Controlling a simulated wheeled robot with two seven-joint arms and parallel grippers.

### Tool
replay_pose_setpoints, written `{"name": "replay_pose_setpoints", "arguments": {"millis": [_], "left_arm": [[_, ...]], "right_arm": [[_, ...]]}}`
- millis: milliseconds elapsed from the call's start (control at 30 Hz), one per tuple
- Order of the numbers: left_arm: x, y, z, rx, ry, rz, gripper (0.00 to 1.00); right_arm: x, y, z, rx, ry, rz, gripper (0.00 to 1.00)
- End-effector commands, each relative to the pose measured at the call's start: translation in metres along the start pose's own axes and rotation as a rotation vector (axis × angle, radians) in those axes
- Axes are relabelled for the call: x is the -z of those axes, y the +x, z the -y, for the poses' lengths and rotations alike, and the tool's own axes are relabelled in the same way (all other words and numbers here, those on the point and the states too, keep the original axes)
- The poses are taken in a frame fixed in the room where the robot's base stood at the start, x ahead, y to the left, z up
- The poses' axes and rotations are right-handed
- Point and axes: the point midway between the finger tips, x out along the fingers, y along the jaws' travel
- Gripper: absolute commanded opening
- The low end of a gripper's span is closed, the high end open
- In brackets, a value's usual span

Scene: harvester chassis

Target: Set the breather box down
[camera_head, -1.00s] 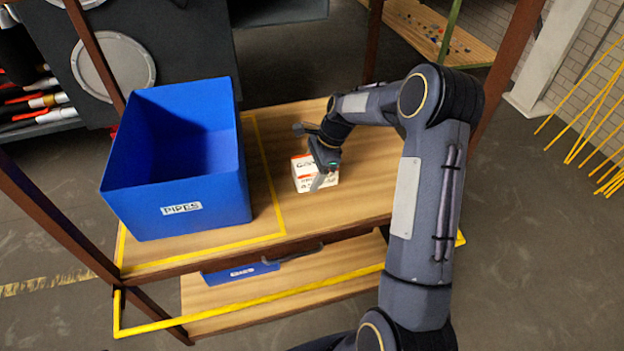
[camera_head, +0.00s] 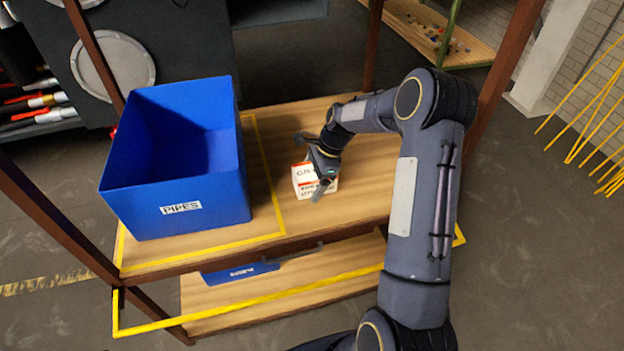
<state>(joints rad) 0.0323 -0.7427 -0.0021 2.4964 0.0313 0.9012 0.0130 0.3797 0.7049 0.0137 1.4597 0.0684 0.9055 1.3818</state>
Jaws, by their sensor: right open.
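The breather box (camera_head: 305,184) is a small white box with red-orange markings and dark lettering. It appears to rest on the wooden shelf top (camera_head: 365,205), to the right of the yellow tape line. My right gripper (camera_head: 316,182) is open at the box, its fingers pointing down; one finger crosses in front of the box's right part. Whether a finger touches the box cannot be told. My left gripper is out of view.
A lower shelf (camera_head: 230,297) holds another blue bin (camera_head: 240,274). Brown rack posts (camera_head: 374,45) rise at the corners. Bare wood lies right of the box.

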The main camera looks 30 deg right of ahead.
Motion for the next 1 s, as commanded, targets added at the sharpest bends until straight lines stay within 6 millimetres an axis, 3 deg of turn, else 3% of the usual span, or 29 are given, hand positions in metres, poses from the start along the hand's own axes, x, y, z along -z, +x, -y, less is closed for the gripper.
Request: {"name": "replay_pose_setpoints", "arguments": {"millis": [167,600,800,900,1000], "left_arm": [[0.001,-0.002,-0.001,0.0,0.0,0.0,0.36],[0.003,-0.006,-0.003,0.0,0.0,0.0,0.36],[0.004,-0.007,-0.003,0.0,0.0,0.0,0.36],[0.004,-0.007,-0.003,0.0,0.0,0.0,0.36],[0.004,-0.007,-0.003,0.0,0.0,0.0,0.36]], "right_arm": [[-0.001,-0.015,0.001,0.001,0.0,-0.001,0.85],[-0.002,-0.103,0.001,0.002,0.0,0.0,0.85],[-0.003,-0.123,-0.001,0.003,-0.008,0.0,0.85],[-0.013,-0.138,-0.012,0.022,-0.082,-0.002,0.85],[-0.035,-0.164,-0.041,0.065,-0.257,-0.01,0.85]]}}
